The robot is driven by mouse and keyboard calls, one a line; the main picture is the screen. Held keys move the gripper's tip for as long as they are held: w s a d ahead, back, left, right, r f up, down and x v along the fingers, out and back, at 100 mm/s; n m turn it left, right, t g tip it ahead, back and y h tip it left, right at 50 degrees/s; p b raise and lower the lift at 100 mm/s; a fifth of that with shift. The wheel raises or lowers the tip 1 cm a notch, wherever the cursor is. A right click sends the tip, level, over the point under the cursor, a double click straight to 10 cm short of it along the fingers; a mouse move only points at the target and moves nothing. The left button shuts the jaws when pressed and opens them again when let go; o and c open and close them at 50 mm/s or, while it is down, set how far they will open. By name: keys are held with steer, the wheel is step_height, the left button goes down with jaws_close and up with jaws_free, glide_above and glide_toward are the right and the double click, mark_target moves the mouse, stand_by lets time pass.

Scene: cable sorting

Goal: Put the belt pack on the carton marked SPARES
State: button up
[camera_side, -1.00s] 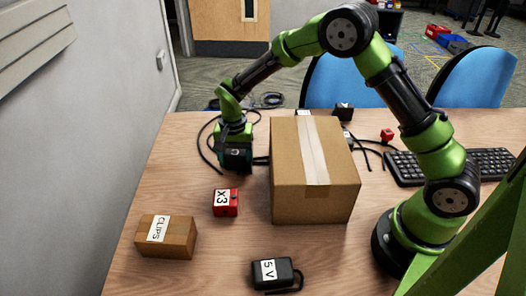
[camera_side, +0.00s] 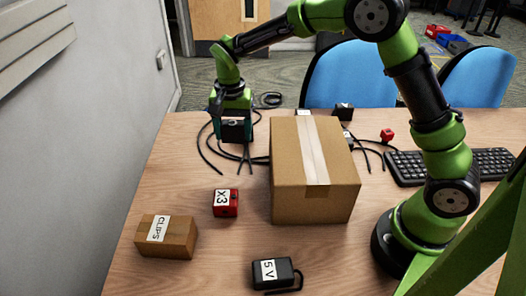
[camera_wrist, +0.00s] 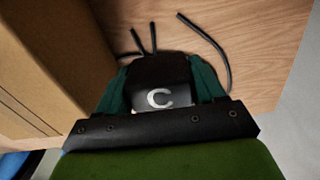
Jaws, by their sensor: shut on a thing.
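My gripper (camera_side: 232,138) is shut on a black pack with a pale label reading "C" (camera_wrist: 160,70), held in the air behind and left of the big carton. Thin dark cable ends (camera_side: 246,160) show below it. I cannot tell whether this is the belt pack. A small brown carton marked CLIPS (camera_side: 180,243) lies at the front left. The big taped carton (camera_side: 290,200) shows no readable mark, and no SPARES mark is visible. In the wrist view, a brown carton wall (camera_wrist: 60,50) stands left of my gripper (camera_wrist: 158,85).
A red X3 box (camera_side: 232,206) and a black 5 V box with a cable (camera_side: 284,270) lie near the front. Behind and right of the big carton are dark items (camera_side: 344,111), cables, a small red block (camera_side: 387,134) and a keyboard (camera_side: 480,161). Wood between the front boxes is bare.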

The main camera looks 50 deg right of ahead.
steer(key=r, duration=0.3)
steer(key=d+r, duration=0.1)
steer(key=r, duration=0.1)
steer(key=shift+r, duration=0.35)
steer(key=r, duration=0.1)
steer(key=s+r, duration=0.1)
steer(key=s+d+r, duration=0.1)
steer(key=shift+r, duration=0.3)
steer(key=s+d+r, duration=0.3)
steer(key=s+r, duration=0.4)
steer(key=s, duration=0.5)
steer(key=s+d+f+n, duration=0.1)
steer(key=s+f, duration=0.2)
steer(key=s, duration=0.7)
steer(key=s+d+f, duration=0.1)
steer(key=s+f, duration=0.3)
steer(key=s, duration=0.6)
glide_above(310, 145)
steer(key=shift+f, duration=2.3)
